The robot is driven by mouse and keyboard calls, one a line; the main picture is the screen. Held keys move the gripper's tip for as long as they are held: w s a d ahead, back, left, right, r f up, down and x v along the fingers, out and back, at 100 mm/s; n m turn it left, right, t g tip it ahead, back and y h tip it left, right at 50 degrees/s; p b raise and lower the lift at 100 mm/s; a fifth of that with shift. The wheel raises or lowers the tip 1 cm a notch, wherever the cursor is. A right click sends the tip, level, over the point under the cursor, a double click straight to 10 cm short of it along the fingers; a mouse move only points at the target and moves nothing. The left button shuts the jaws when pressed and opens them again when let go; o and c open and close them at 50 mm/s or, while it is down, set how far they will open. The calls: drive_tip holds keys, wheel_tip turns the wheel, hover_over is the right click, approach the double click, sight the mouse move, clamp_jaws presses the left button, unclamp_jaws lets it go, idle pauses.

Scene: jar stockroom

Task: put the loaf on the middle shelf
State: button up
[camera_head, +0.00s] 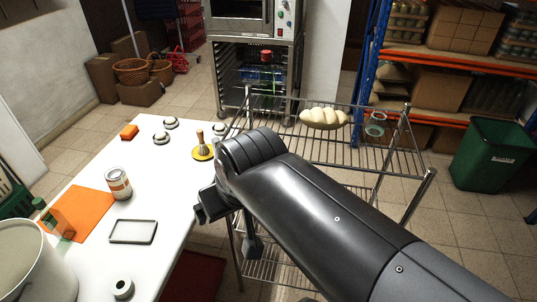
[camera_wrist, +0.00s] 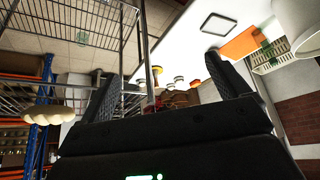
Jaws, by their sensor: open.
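The loaf (camera_head: 324,117), pale and braided-looking, lies on the top level of a wire rack (camera_head: 345,158), toward its back. It also shows in the wrist view at the left (camera_wrist: 48,116). A lower wire shelf (camera_head: 280,268) shows beneath, partly hidden by my arm; I cannot tell which level it is. My gripper (camera_head: 232,222) is open and empty, between the white table and the rack, left of and nearer than the loaf. Its two spread fingers show in the wrist view (camera_wrist: 160,76).
The white table (camera_head: 165,205) at left holds a can (camera_head: 118,183), a tray (camera_head: 133,231), an orange mat (camera_head: 80,212), a brush on a yellow base (camera_head: 202,152) and a white bucket (camera_head: 35,265). A glass jar (camera_head: 375,125) stands right of the loaf. A green bin (camera_head: 490,155) stands at right.

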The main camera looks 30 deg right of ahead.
drive_tip(key=shift+r, duration=0.1)
wheel_tip(320, 180, up, 2)
drive_tip(key=m+t+y, duration=0.1)
drive_tip(key=m+y, duration=0.5)
drive_tip(key=m, duration=1.7)
hover_over(329, 116)
drive_tip(key=s+a, duration=0.2)
drive_tip(key=a, duration=0.6)
drive_tip(key=s+d+m+t, duration=0.1)
drive_tip(key=d+m, duration=0.1)
drive_tip(key=d, duration=0.2)
drive_tip(key=s+d+f+m+t, duration=0.1)
drive_tip(key=s+d+m, duration=0.1)
drive_tip(key=d, duration=0.3)
drive_tip(key=s+d+m+t, duration=0.1)
drive_tip(key=d+m, duration=0.1)
drive_tip(key=d, duration=0.3)
drive_tip(key=shift+s+d+f+t+y, duration=0.2)
drive_tip(key=shift+d+f+t+y, duration=0.1)
drive_tip(key=shift+f+y, duration=0.1)
drive_tip(key=shift+f, duration=0.15)
drive_tip(key=x, duration=1)
drive_tip(key=shift+w+a, duration=0.15)
drive_tip(key=shift+w, duration=0.1)
